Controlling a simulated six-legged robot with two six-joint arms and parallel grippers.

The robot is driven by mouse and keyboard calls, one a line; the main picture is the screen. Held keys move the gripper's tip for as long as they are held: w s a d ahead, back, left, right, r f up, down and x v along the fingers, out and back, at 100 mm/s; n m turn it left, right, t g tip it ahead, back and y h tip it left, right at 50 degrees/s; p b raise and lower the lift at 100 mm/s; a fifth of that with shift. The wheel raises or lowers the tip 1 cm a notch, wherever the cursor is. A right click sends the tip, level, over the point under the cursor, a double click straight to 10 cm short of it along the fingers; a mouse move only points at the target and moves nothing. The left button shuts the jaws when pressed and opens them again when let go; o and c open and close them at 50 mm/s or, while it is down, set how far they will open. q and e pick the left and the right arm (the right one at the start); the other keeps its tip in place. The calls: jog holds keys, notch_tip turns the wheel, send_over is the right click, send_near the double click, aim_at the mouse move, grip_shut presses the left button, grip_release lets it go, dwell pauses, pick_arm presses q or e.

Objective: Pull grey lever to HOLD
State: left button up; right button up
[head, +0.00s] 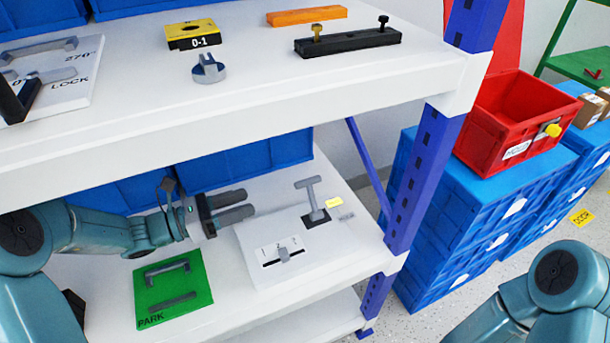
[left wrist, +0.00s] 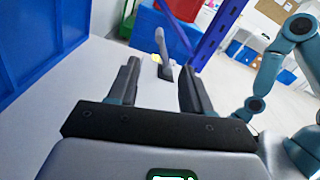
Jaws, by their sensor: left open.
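The grey lever (head: 312,195) is a T-shaped handle standing up, slightly tilted, from a dark slot at the back right of a white panel (head: 255,238) on the lower shelf. A yellow label (head: 334,203) and a small grey label lie beside it; I cannot read their words. My left gripper (head: 248,204) is open and empty, left of the lever and apart from it, pointing toward it. In the left wrist view the lever (left wrist: 161,45) shows beyond and between the two open fingertips (left wrist: 159,76). My right arm shows at lower right, its gripper out of view.
The upper shelf edge (head: 240,107) hangs above my left arm. A green PARK panel (head: 172,291) with grey handles lies left of the white panel. A slider (head: 284,254) sits at the white panel's front. A blue shelf post (head: 414,180) stands right of the lever.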

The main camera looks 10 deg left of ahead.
aim_at(305, 182)
pick_arm(q)
jog(key=shift+w+f, duration=0.1)
jog(key=shift+w, duration=0.1)
jog(key=shift+w+d, duration=0.2)
jog(key=shift+d, duration=0.15)
jog(key=b+x, duration=0.4)
jog(key=x, duration=1)
jog(key=shift+s, duration=0.15)
jog(key=shift+w+d+b, duration=0.35)
jog(key=shift+w+d, duration=0.1)
jog(key=shift+d, duration=0.15)
grip_shut()
